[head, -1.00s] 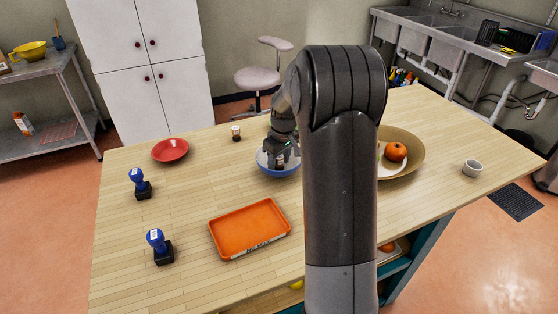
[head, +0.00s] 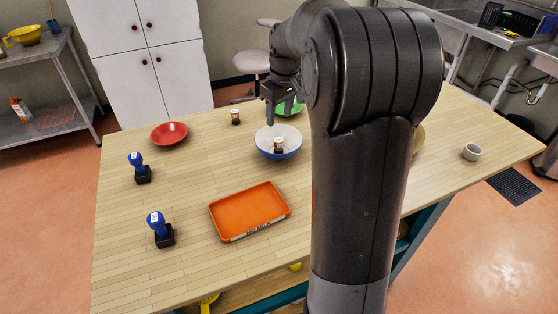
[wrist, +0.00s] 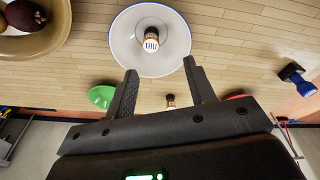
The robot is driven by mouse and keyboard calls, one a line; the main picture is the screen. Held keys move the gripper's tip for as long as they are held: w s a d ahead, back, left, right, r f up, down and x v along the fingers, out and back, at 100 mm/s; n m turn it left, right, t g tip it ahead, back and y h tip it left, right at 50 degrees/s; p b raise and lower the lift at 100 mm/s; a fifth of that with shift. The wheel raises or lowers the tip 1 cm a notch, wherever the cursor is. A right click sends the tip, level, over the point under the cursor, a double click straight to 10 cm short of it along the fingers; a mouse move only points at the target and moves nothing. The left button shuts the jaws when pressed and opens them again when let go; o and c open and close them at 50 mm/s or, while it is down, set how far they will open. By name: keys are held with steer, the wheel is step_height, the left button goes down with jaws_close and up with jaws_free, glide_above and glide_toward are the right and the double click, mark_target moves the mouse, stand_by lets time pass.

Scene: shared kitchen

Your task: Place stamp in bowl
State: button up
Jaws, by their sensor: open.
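The white bowl with a blue outside (head: 278,141) stands on the wooden table, beyond the orange tray. A small round brown-and-white item, seemingly a stamp (head: 279,145), sits inside it. In the wrist view, this stamp (wrist: 151,39) shows a white "THU" face inside the bowl (wrist: 176,55). My gripper (head: 281,112) is open and empty, above the bowl's far side and apart from it. My gripper (wrist: 161,84) shows both fingers spread in the wrist view. A similar small item (head: 235,117) stands left of the bowl. Two blue-handled stamps (head: 138,167) (head: 160,229) stand at the table's left.
The orange tray (head: 249,212) lies in front of the bowl. My arm hides much of the table's right part.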

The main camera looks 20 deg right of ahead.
steer(key=s+a+r+m+t, duration=0.1)
steer(key=s+a+r, duration=0.25)
steer(key=s, duration=0.35)
steer(key=s+a+r+m+t, duration=0.1)
steer(key=s+a+r, duration=0.25)
steer(key=s, duration=0.25)
steer(key=s+a+f+m+t, duration=0.1)
steer(key=s+a, duration=0.1)
steer(key=s, duration=0.6)
steer(key=s+a+f+m+t, duration=0.1)
steer(key=s+a+f, duration=0.1)
steer(key=s, duration=0.5)
steer(key=shift+s+a+f, duration=0.3)
steer(key=shift+s+a, duration=0.05)
steer(key=shift+a, duration=0.35)
